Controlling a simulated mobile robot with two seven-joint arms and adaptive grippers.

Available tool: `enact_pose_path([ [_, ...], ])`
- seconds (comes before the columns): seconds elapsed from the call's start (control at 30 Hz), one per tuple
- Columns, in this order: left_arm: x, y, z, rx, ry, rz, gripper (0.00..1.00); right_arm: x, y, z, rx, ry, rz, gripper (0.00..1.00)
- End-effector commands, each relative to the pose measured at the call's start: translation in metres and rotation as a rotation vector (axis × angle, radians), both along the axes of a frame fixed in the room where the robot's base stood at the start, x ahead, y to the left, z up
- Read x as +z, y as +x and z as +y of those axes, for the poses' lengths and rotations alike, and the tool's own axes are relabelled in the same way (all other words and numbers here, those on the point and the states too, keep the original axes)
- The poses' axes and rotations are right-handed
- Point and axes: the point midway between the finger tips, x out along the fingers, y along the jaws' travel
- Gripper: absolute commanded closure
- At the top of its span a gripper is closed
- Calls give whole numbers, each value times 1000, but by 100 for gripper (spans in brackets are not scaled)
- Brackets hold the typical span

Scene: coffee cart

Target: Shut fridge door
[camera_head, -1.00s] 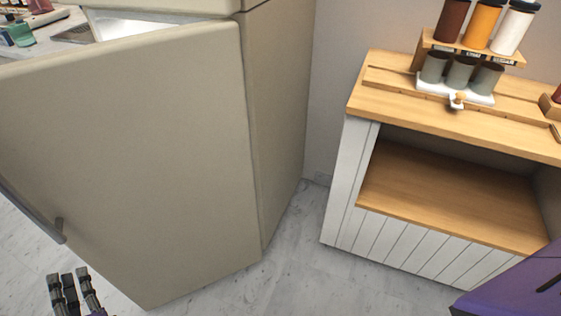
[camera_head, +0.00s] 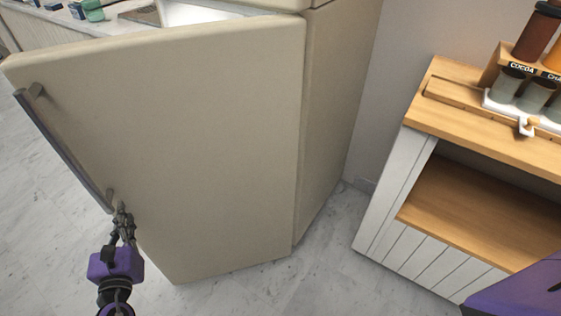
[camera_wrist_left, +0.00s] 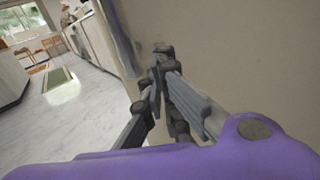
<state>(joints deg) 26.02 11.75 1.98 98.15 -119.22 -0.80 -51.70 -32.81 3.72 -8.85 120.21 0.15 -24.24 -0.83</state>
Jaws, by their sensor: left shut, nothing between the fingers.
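The beige fridge door (camera_head: 190,140) stands ajar in the head view, with a pale interior strip showing behind its top edge. Its long grey handle (camera_head: 68,153) runs along the left side. My left gripper (camera_head: 122,212) is at the lower end of the handle, by the door's outer face. In the left wrist view, the shut, empty fingers (camera_wrist_left: 158,85) are close to the door surface (camera_wrist_left: 230,50). Whether they touch the door or handle is unclear. My right gripper is not in view.
A wooden-topped cart (camera_head: 435,120) with an open shelf stands right of the fridge, holding grey cups (camera_head: 507,85) and canisters. The marble floor (camera_head: 330,240) between them is clear. A counter (camera_head: 60,35) with small items lies behind the door at upper left.

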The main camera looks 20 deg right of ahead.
Motion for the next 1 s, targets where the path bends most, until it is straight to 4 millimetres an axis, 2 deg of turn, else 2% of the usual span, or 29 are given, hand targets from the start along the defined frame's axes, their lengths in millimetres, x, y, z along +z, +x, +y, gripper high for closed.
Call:
enact_pose_path([
  [0.1,0,22,-3,0,0,-1,100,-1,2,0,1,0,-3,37],
  [0.3,-1,40,-4,1,0,0,100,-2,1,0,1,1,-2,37],
  [0.8,0,44,-4,0,0,0,100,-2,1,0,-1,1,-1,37],
  [1.0,0,43,5,-4,2,0,100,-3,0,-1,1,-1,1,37],
])
